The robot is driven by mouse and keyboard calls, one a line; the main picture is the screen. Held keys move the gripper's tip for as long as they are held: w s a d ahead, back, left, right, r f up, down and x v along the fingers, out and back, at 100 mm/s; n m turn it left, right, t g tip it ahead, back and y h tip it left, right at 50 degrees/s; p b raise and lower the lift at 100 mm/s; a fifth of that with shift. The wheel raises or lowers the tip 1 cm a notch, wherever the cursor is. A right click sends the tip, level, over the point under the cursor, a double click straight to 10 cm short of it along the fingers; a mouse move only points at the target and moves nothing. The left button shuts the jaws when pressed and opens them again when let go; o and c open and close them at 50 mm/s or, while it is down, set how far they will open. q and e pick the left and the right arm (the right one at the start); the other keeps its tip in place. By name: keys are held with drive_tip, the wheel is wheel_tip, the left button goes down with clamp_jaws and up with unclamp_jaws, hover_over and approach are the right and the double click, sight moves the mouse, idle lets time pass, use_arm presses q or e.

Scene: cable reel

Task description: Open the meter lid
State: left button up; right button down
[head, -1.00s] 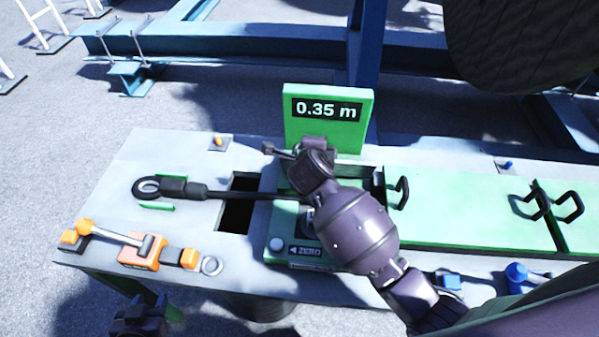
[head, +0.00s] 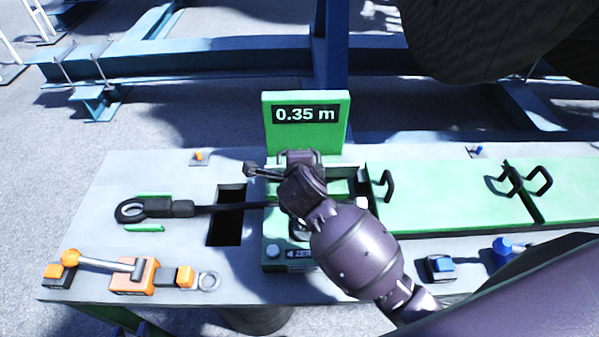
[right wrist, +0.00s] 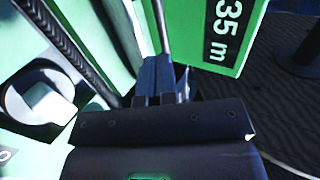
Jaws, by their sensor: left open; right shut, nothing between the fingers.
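The green meter (head: 275,252) stands on the bench, with a ZERO label and a pale button at its front. Its upright display panel (head: 305,132) reads 0.35 m. My right gripper (head: 254,169) is over the meter, in front of the panel, its arm hiding much of the top. The lid cannot be made out clearly behind it. In the right wrist view the shut fingers (right wrist: 161,80) are beside a thin rod, close to the panel (right wrist: 222,35); contact is unclear. My left gripper does not show.
A black cable with an eye end (head: 131,210) runs over a dark slot (head: 226,217) into the meter. An orange lever clamp (head: 134,275) is at front left. Green covers with black handles (head: 450,200) lie right. Blue fittings (head: 439,267) sit at the front right.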

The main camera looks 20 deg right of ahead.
drive_tip(key=v, duration=0.7)
drive_tip(key=shift+s+r, duration=0.15)
